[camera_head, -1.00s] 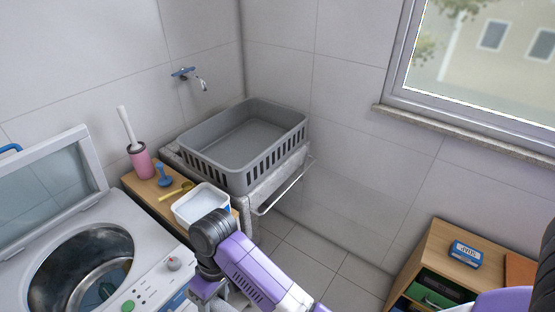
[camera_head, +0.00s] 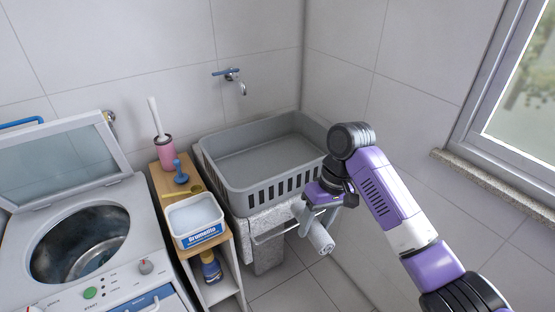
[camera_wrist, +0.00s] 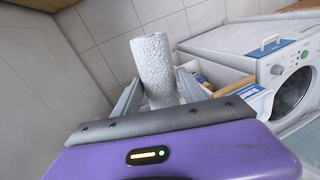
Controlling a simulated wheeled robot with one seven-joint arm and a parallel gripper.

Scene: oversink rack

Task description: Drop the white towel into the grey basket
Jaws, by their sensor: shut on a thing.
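In the wrist view the towel (camera_wrist: 153,68) stands between the two fingers (camera_wrist: 158,97). The basket is not seen in the wrist view.
A towel bar (camera_head: 272,236) runs along the sink front, close to my gripper. Left of the sink, a wooden shelf (camera_head: 160,180) holds a white tub (camera_head: 195,219), a brush in a pink holder (camera_head: 167,151) and a blue plunger-like item (camera_head: 180,173). An open washing machine (camera_head: 150,240) stands further left.

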